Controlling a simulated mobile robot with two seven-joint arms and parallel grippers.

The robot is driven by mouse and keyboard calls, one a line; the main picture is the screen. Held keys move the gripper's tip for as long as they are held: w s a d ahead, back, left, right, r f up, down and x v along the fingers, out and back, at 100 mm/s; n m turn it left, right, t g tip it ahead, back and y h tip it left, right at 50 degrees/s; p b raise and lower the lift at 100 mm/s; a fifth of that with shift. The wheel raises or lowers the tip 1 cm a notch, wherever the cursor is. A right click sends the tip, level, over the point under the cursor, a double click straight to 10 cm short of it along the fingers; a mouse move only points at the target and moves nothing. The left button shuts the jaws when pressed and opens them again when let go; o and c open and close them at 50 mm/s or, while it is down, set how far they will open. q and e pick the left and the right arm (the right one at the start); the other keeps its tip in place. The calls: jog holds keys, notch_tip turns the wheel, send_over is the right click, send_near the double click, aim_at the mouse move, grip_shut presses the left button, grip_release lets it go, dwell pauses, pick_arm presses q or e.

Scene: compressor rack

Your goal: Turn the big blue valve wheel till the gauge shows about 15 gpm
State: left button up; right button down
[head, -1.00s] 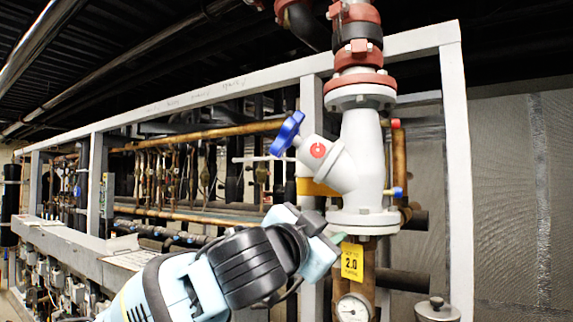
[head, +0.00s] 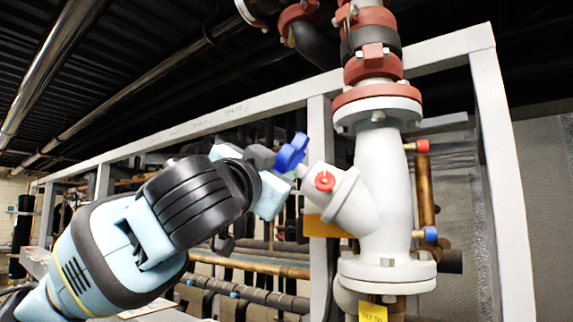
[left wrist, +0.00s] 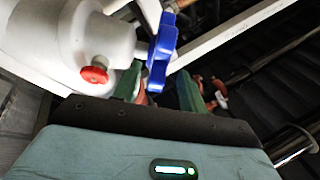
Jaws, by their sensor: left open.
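The blue valve wheel (head: 291,153) sits on the angled stem of the white valve body (head: 380,175). In the left wrist view the wheel (left wrist: 162,50) appears edge-on, just beyond and between the fingertips. My left gripper (head: 268,165) is at the wheel's left side in the head view, its fingers largely hidden by the hand. In the left wrist view its green fingers (left wrist: 158,88) stand apart with the wheel's lower part near the gap; contact cannot be told. The gauge is out of view. My right gripper is not in view.
A red cap (head: 324,181) sits on the valve near the wheel. Red (head: 422,146) and blue (head: 430,233) small fittings stick out at the right. A yellow tag (head: 372,312) hangs below. Grey frame posts (head: 500,190) stand around, with copper pipes (head: 255,268) behind.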

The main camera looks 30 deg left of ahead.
aim_at(282, 166)
pick_arm(q)
jog(key=x, duration=0.6)
jog(key=shift+w, duration=0.35)
grip_shut()
